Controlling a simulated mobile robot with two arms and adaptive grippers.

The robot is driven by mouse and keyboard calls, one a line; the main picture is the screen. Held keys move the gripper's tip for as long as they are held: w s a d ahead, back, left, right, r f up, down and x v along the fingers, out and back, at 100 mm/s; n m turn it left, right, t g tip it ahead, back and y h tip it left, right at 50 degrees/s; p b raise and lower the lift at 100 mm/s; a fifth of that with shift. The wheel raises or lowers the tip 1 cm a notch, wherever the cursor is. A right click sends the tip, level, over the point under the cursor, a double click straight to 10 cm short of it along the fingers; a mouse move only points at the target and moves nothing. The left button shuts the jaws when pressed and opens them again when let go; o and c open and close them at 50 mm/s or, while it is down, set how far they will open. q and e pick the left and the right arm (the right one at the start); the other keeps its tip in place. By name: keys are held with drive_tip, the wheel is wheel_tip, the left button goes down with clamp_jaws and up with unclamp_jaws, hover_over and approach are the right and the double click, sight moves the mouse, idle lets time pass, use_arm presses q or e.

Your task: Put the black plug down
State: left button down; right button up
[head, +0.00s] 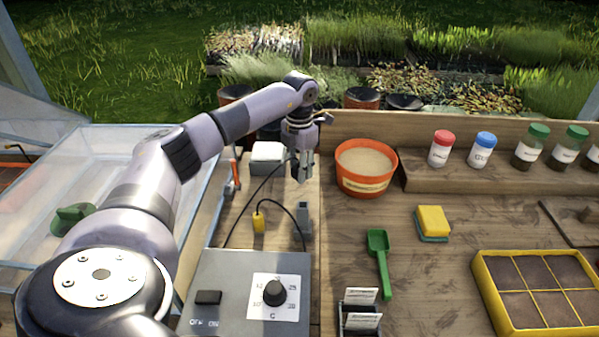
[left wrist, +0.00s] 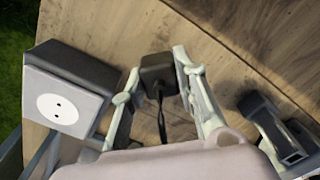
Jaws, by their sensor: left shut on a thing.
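The black plug (left wrist: 158,72) shows in the left wrist view between the two fingers of my left gripper (left wrist: 155,66), its cable hanging back toward the palm. In the head view my left gripper (head: 302,172) points down over the left part of the wooden bench, and the plug is hard to make out there. My left gripper is shut on the plug. The plug looks apart from the socket box (left wrist: 66,106), a grey box with a white two-hole face, which stands beside it. The box also shows in the head view (head: 268,152). My right gripper is not in view.
A grey control box (head: 235,285) with a dial stands in front, with black cables running from it. A yellow plug-like piece (head: 258,222) and a dark grey holder (head: 304,218) are near the gripper. An orange pot (head: 365,178) stands to the right, with a green scoop (head: 379,262) nearer.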

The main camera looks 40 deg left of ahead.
use_arm(q)
drive_tip(key=shift+f, duration=0.9)
drive_tip(key=shift+f, duration=0.6)
drive_tip(key=c, duration=1.3)
unclamp_jaws()
drive_tip(key=shift+r, duration=0.1)
drive_tip(key=shift+r, duration=0.3)
wheel_tip(320, 180, up, 13)
drive_tip(key=shift+f+b, duration=0.2)
drive_tip(key=shift+b, duration=0.35)
